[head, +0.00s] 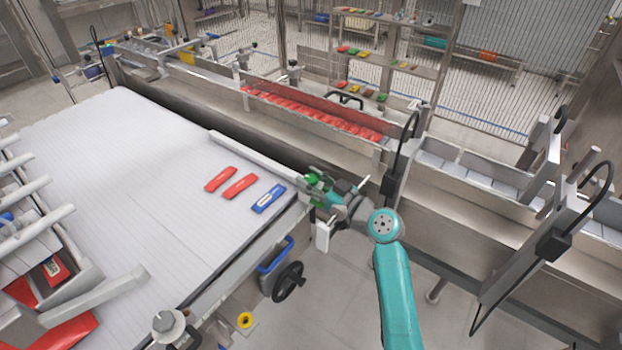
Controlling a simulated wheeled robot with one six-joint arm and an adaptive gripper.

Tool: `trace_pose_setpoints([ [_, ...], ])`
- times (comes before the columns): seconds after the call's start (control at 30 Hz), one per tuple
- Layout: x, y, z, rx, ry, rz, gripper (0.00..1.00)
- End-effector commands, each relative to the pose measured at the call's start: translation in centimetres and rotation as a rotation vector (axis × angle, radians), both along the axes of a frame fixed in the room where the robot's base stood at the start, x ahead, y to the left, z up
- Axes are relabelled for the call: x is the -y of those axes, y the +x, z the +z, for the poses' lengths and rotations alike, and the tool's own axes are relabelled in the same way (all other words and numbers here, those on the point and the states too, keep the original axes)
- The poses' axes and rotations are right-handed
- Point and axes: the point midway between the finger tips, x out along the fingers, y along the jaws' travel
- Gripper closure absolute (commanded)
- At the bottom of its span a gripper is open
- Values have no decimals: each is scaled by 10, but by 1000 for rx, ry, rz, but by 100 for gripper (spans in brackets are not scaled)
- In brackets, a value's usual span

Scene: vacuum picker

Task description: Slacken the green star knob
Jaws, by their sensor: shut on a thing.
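The green star knob (311,178) shows at the near right corner of the white conveyor, by the end of its side rail. My gripper (315,184) is at the knob, with its fingers around it. It is shut on the knob, and the fingers hide part of it. My teal arm comes up from the bottom right.
Two red packs (240,186) and a blue pack (268,198) lie on the white conveyor (130,190) left of the knob. A metal side rail (255,157) runs behind. A black handwheel (289,282) and blue-rimmed bin (275,262) are below the conveyor edge.

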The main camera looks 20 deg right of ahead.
Motion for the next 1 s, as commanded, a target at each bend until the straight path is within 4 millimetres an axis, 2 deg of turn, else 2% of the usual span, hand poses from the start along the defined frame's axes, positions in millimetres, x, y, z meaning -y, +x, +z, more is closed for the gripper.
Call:
trace_pose_setpoints([
  [0.33,0,0,-1,1,1,21,98],
  [0.37,0,0,-1,1,1,21,60],
  [0.4,0,0,-1,1,1,21,50],
  [0.47,0,0,0,1,1,21,36],
  [0.8,1,-2,0,1,0,20,36],
  [1.0,13,-21,-1,1,1,17,36],
])
